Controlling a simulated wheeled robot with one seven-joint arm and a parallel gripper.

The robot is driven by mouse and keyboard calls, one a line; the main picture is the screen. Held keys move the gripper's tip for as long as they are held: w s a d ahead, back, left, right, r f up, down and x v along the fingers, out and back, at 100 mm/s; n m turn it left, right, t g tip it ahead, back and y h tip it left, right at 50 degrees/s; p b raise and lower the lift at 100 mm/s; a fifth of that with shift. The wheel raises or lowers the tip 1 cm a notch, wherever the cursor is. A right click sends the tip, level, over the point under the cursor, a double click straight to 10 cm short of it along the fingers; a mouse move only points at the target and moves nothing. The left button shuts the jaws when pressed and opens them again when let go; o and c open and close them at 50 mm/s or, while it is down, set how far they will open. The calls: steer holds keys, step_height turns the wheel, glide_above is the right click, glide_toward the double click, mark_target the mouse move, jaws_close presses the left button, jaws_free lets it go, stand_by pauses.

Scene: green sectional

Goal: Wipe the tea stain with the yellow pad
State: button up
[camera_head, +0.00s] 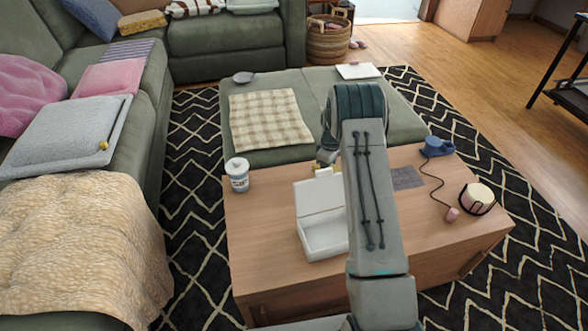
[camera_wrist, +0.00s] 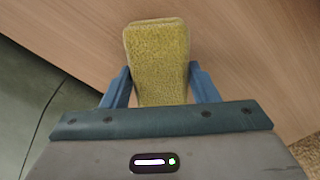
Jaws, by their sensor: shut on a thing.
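The yellow pad (camera_wrist: 157,62) is held between the two blue fingers of my gripper (camera_wrist: 159,75) in the wrist view. My gripper is shut on it, and the pad sticks out past the fingertips over a wooden surface. In the head view only a small yellow bit (camera_head: 317,166) shows near the table's far edge, beside my arm, which hides most of my gripper. I cannot make out a tea stain in either view; my arm covers part of the wooden table (camera_head: 265,215).
A white open box (camera_head: 322,240) stands left of my arm, with a lidded jar (camera_head: 237,174) farther left. A green ottoman (camera_head: 275,92) adjoins behind.

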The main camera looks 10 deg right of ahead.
steer(key=shift+r+p, duration=1.35)
steer(key=shift+r, duration=1.5)
